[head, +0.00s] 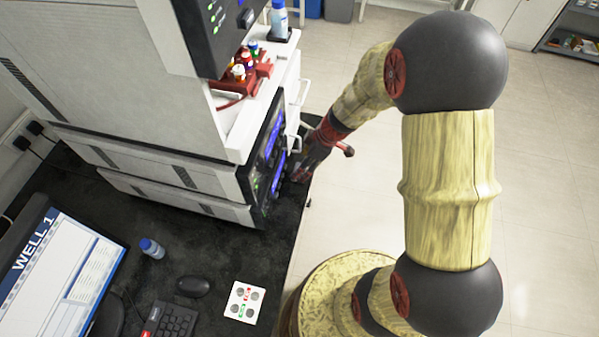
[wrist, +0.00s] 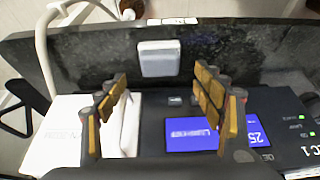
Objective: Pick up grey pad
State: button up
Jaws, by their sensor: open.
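The grey pad (wrist: 158,58) is a small light-grey square lying on the dark bench top in the wrist view, just beyond the front of the instrument stack. My gripper (wrist: 162,88) is open and empty, with its two fingers apart. The pad shows between and a little beyond the fingertips, apart from them. In the head view my gripper (head: 302,170) hangs beside the instrument front at the bench edge. I cannot make out the pad there.
The instrument stack with blue screens (head: 270,150) stands close to my gripper. The dark bench (head: 215,262) holds a small bottle (head: 152,248), a mouse (head: 193,286), a keyboard (head: 170,320) and a white card (head: 244,302). Open floor (head: 350,210) lies right of the bench.

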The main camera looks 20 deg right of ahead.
jog(key=b+x, duration=0.1)
jog(key=x, duration=0.3)
jog(key=shift+w+a+f, duration=0.1)
jog(key=shift+a+f, duration=0.1)
jog(key=shift+f, duration=0.15)
jog(key=shift+c, duration=0.3)
jog(key=c, duration=1.1)
jog(key=shift+c, duration=0.4)
jog(key=shift+r, duration=0.1)
jog(key=shift+d+r, duration=0.1)
jog(key=shift+r, duration=0.2)
jog(key=s+d, duration=1)
jog(key=d, duration=0.4)
jog(key=shift+d+p, duration=0.3)
jog(key=shift+d, duration=0.1)
